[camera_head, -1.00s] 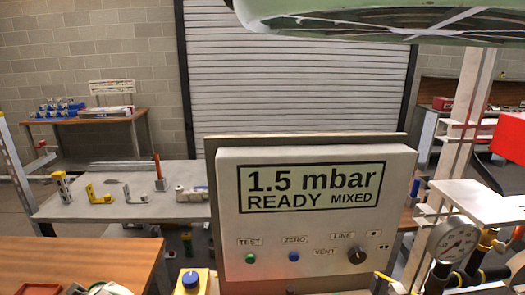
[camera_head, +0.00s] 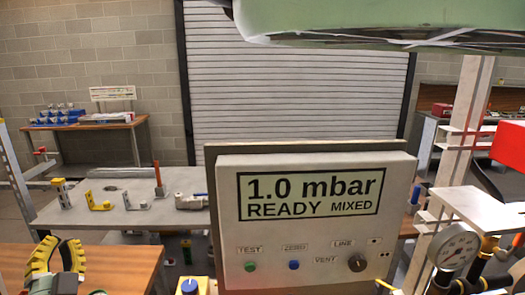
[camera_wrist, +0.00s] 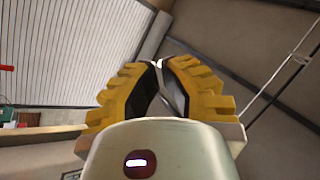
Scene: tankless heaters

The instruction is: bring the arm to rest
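My gripper (camera_head: 60,242) is at the lower left of the head view, with its yellow, ribbed fingers pointing up. It stands in front of the wooden bench. In the wrist view its fingers (camera_wrist: 163,64) lean toward each other, with a narrow gap between the tips. Nothing shows between them. Most of my arm is out of the head view.
A grey meter panel (camera_head: 225,235) reads "1.0 mbar READY MIXED". A wooden bench (camera_head: 120,262) is at lower left. A grey table (camera_head: 110,215) behind holds brackets and a valve (camera_head: 190,202). A pressure gauge (camera_head: 455,250) is at right. A roller shutter (camera_head: 290,80) stands behind.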

